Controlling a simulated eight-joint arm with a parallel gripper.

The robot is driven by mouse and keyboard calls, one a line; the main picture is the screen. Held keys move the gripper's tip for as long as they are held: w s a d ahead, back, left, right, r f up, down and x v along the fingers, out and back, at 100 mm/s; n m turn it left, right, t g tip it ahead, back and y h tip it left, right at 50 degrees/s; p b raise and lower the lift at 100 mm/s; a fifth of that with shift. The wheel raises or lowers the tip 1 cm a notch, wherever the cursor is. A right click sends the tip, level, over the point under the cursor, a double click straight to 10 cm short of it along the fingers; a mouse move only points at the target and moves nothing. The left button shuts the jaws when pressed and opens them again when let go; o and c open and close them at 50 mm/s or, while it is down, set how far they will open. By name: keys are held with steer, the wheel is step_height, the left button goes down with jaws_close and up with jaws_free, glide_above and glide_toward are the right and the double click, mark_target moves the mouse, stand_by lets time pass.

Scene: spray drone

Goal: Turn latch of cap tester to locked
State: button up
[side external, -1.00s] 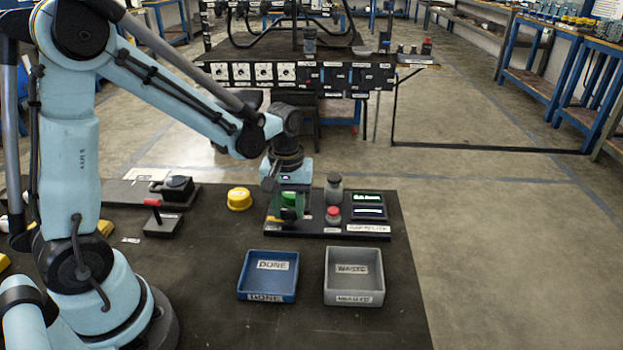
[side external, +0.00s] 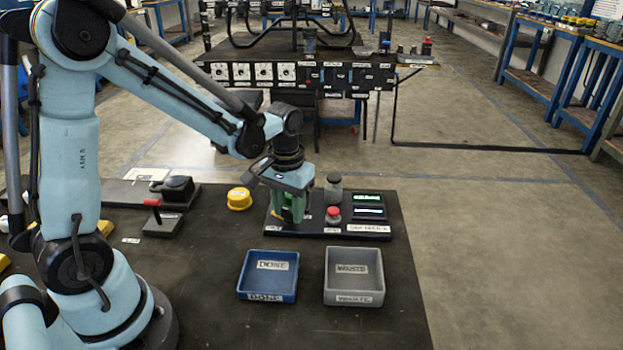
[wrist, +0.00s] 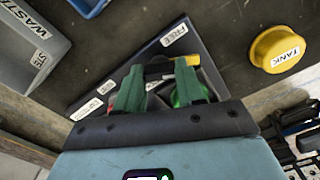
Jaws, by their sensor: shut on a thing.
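The cap tester is a dark base plate (side external: 345,232) at the back of the bench, with a display (side external: 368,205) at its right end. My gripper (side external: 290,212) points down over its left part. In the wrist view, the green fingers of my gripper (wrist: 160,78) are shut on the latch, a dark bar with a yellow end (wrist: 188,61). A FREE label (wrist: 174,36) lies on the plate beyond the yellow end. A round green part shows behind the right finger. The fingers hide most of the latch's middle and pivot.
A red button (side external: 333,214) and a grey-capped bottle (side external: 334,190) stand right of my gripper. A yellow TANK cap (side external: 239,199) sits to the left. A blue tray (side external: 267,296) and a grey WASTE tray (side external: 354,298) stand in front.

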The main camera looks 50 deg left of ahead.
mark_target(288, 210)
steer(key=m, duration=1.2)
steer(key=shift+m, duration=0.3)
stand_by(0.4)
steer(key=o, duration=1)
steer(key=shift+o, duration=0.2)
step_height(288, 210, up, 12)
